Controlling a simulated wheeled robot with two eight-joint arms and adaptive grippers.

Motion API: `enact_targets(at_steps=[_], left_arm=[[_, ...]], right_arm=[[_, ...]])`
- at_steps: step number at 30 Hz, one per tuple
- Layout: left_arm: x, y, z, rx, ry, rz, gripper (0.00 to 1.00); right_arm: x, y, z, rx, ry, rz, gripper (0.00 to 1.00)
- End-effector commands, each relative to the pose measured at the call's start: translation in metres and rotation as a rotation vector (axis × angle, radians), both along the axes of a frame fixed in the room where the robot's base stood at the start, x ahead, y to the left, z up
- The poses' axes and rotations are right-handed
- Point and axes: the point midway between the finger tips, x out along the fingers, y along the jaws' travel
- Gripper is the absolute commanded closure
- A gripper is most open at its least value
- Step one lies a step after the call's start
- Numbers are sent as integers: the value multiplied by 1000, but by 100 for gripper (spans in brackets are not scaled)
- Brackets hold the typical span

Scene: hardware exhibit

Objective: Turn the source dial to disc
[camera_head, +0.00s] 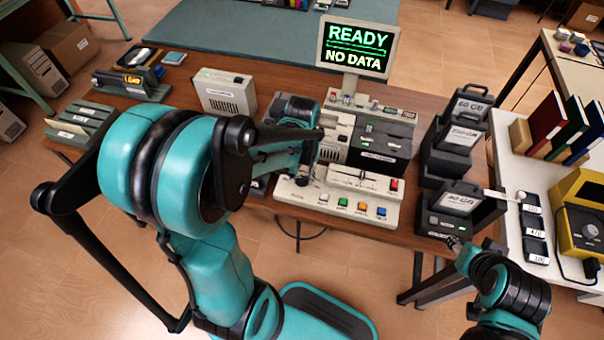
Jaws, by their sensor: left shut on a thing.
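The beige console (337,202) stands on the wooden table, with colored buttons along its front edge and a slider panel above them. My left gripper (306,172) reaches down onto the console's left side and is shut on what appears to be the source dial. The gripper and arm hide most of the dial, so its pointer and labels cannot be read. The monitor (356,46) above reads "READY" and "NO DATA". My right gripper (455,243) is beside the front dark drive bay at the table's right edge; its fingers are too small to judge.
Dark cartridges (461,198) sit in several bays right of the console. A white box (226,93) stands behind my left arm. A side table (505,165) at right holds books and a yellow meter (580,222).

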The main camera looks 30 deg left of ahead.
Motion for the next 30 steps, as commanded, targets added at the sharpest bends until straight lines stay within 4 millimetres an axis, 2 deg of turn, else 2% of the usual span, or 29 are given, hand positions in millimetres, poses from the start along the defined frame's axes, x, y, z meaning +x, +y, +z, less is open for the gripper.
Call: enact_targets(at_steps=[12, 13, 15, 25, 30], left_arm=[[0, 0, 0, 0, 1, 9, 98], [0, 0, 0, 0, 1, 9, 64], [0, 0, 0, 0, 1, 8, 48], [0, 0, 1, 0, 0, 8, 48], [0, 0, 19, 0, 0, 7, 48]], right_arm=[[0, 0, 0, 0, 0, 0, 60], [0, 0, 0, 0, 0, 0, 60], [0, 0, 0, 0, 0, 0, 60], [0, 0, 0, 0, 0, 0, 60], [0, 0, 0, 0, 0, 0, 60]])
